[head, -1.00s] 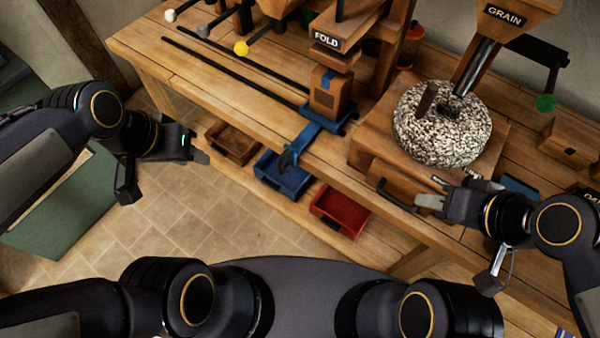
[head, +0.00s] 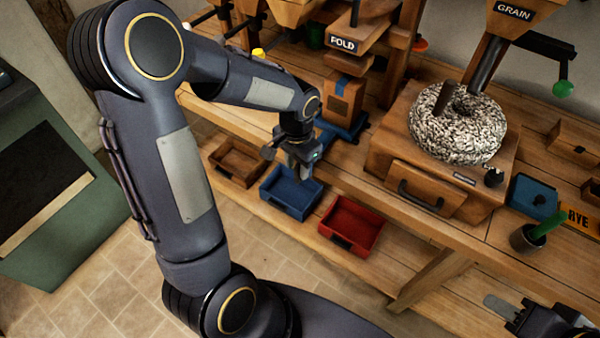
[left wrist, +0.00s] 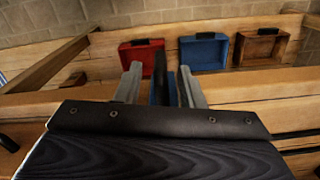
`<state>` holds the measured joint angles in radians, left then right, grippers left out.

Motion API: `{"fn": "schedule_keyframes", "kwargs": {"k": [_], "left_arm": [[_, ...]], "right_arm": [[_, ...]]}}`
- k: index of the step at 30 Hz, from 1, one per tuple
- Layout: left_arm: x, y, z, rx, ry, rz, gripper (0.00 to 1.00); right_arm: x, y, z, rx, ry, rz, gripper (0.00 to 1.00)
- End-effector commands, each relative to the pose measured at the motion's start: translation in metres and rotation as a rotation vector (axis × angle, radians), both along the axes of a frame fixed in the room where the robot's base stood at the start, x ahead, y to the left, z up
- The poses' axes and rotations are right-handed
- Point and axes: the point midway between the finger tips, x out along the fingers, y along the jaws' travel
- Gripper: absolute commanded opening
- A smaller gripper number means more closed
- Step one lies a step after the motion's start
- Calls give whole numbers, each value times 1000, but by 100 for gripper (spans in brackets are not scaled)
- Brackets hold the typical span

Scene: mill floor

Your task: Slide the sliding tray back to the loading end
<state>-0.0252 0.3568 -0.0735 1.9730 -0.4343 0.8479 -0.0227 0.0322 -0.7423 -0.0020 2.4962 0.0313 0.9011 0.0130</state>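The sliding tray (head: 354,131) is a blue plate under the FOLD post on the bench, with a wooden box (head: 344,97) standing on it. My left gripper (head: 303,168) points down at the bench's front edge, where the tray's handle was visible earlier; the arm hides much of this area. In the left wrist view my left gripper's two grey fingers (left wrist: 160,88) stand apart, with a dark blue upright piece, apparently the handle, between them. Whether they touch it is unclear. My right gripper (head: 508,308) is at the lower right, partly cut off, away from the tray.
Brown (head: 237,160), blue (head: 291,191) and red (head: 350,224) bins sit on the lower shelf. A millstone (head: 458,124) on a wooden housing with a drawer (head: 427,190) stands right of the tray. My left arm covers the rails.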

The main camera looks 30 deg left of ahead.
Motion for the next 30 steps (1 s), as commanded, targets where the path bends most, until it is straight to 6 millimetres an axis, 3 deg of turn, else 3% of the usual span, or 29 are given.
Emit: {"fn": "schedule_keyframes", "kwargs": {"k": [6,17,25,30], "left_arm": [[-1,0,-28,0,2,0,35],[0,0,-33,-1,-1,0,35],[0,0,-33,-1,-1,0,0],[0,-1,-33,-1,-1,-1,0]], "right_arm": [[0,0,0,0,0,0,36],[0,0,-1,0,0,0,36],[0,0,-1,0,0,0,36],[0,0,-1,0,0,0,36]]}}
